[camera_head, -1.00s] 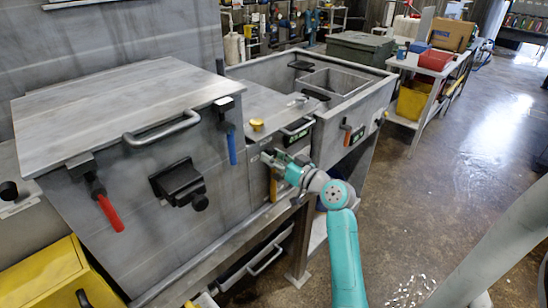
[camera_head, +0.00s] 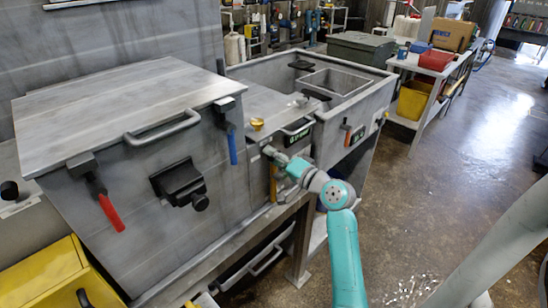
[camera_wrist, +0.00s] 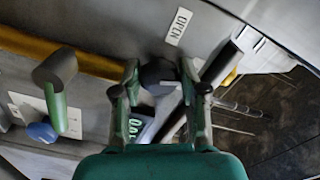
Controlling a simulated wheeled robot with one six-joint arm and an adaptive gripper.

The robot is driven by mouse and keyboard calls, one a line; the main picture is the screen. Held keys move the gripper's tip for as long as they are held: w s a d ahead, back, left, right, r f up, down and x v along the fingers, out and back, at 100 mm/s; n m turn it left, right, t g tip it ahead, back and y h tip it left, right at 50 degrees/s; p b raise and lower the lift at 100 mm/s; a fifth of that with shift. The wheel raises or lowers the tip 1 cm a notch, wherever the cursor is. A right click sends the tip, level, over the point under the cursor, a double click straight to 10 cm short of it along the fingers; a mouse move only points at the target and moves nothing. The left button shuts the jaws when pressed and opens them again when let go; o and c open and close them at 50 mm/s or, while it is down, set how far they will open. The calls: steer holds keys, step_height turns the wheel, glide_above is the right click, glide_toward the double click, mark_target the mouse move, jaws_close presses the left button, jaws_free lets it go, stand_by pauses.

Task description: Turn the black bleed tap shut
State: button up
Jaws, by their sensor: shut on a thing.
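My gripper (camera_wrist: 158,92) is shut on a dark rounded knob, the black bleed tap (camera_wrist: 158,74), with one finger on each side of it. An "OPEN" label (camera_wrist: 178,26) is on the grey panel just above the tap in the wrist view. In the head view my gripper (camera_head: 268,152) is against the front of the middle machine section. The tap is largely hidden there by the fingers, and its exact turn angle cannot be told.
In the wrist view, a green-handled lever (camera_wrist: 58,100) and a blue knob (camera_wrist: 40,132) lie left of my gripper. In the head view, blue-handled (camera_head: 232,148) and red-handled (camera_head: 111,212) levers hang on the large bin. Open floor (camera_head: 430,200) lies to the right.

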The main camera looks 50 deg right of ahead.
steer(key=shift+m, duration=1.7)
steer(key=o, duration=1.1)
steer(key=s, duration=1.2)
steer(key=shift+a, duration=0.4)
steer(key=shift+f, duration=0.1)
